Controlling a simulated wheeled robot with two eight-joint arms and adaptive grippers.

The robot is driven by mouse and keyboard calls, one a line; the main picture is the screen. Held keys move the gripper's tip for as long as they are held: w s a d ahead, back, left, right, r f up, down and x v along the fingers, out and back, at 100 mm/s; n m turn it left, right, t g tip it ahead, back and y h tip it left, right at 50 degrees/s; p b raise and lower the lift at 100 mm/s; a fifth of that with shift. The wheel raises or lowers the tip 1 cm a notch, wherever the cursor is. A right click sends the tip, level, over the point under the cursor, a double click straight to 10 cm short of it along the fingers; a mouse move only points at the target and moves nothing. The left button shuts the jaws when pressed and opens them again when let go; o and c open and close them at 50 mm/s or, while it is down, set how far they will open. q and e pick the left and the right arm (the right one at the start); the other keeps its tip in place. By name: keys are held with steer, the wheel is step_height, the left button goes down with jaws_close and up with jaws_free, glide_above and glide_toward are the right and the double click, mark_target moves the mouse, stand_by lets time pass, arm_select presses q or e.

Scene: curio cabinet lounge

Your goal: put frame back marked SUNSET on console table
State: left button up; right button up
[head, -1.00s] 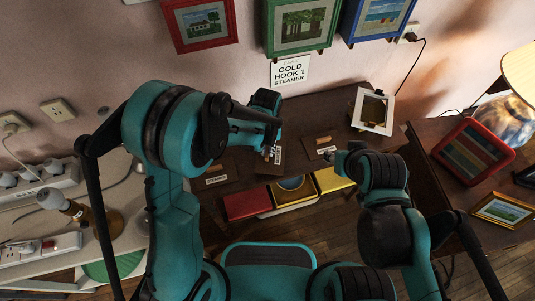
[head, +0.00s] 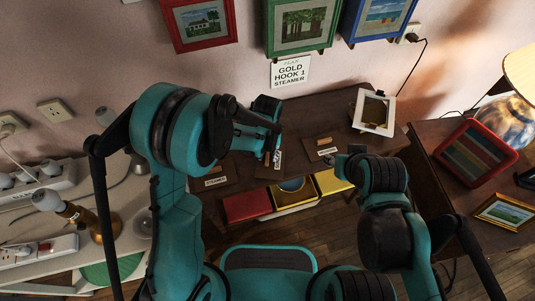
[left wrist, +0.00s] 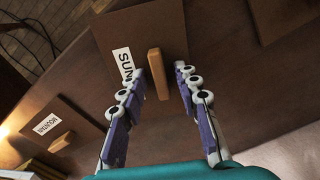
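The frame back marked SUN… (left wrist: 118,25) is a flat brown panel with a wooden grip bar (left wrist: 157,72) and a white label; a finger covers the rest of the word. It lies on a dark wooden tabletop (left wrist: 235,90). My left gripper (left wrist: 162,71) is open, its fingers on either side of the bar with gaps visible. In the head view my left gripper (head: 270,143) is over this panel, mostly hiding it; its label (head: 277,160) shows.
Another back (head: 322,147) lies to the right and one marked STEAMER (head: 216,182) to the left. A white open frame (head: 373,111) stands at the back right. Coloured boxes (head: 247,206) sit below. A side table (head: 455,150) holds a red frame (head: 475,152). Framed pictures hang above.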

mark_target(268, 156)
arm_select(q)
step_height(268, 156, up, 12)
steer(key=p, duration=0.5)
steer(key=s+a+r+t, duration=0.3)
steer(key=s+a+r, duration=0.3)
steer(key=a, duration=0.2)
steer(key=s+a+r+n+t, duration=0.1)
steer(key=s+a+r+t, duration=0.3)
steer(key=s+a+r, duration=0.2)
steer(key=a+r, duration=0.1)
steer(key=a, duration=0.1)
steer(key=shift+s+a, duration=0.3)
steer(key=shift+r, duration=0.1)
stand_by(0.6)
